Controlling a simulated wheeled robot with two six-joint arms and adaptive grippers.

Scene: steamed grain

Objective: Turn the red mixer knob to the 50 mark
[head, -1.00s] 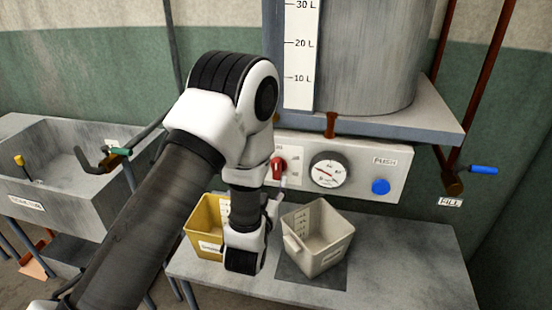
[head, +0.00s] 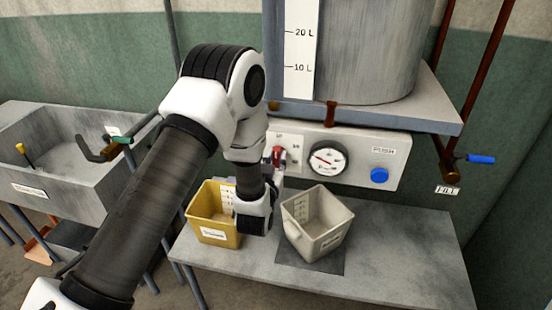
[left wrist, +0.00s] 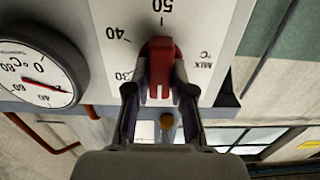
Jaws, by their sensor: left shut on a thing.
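The red mixer knob (head: 278,153) sits at the left end of the pale control panel (head: 362,173). In the left wrist view the red knob (left wrist: 161,60) is between the two fingers of my left gripper (left wrist: 161,80), which is shut on it. The panel face (left wrist: 216,30) there carries the marks 30, 40 and 50 and the word MIX, seen turned. The 50 and its tick are directly above the knob in that view. I cannot tell for sure which mark the knob points at. In the head view my left gripper (head: 276,178) reaches up to the knob. My right gripper is not in view.
A round gauge (head: 327,158) and a blue push button (head: 379,175) are right of the knob. A yellow bin (head: 209,228) and a pale bin (head: 317,222) stand on the table (head: 412,250) below. A sink (head: 62,160) is at the left.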

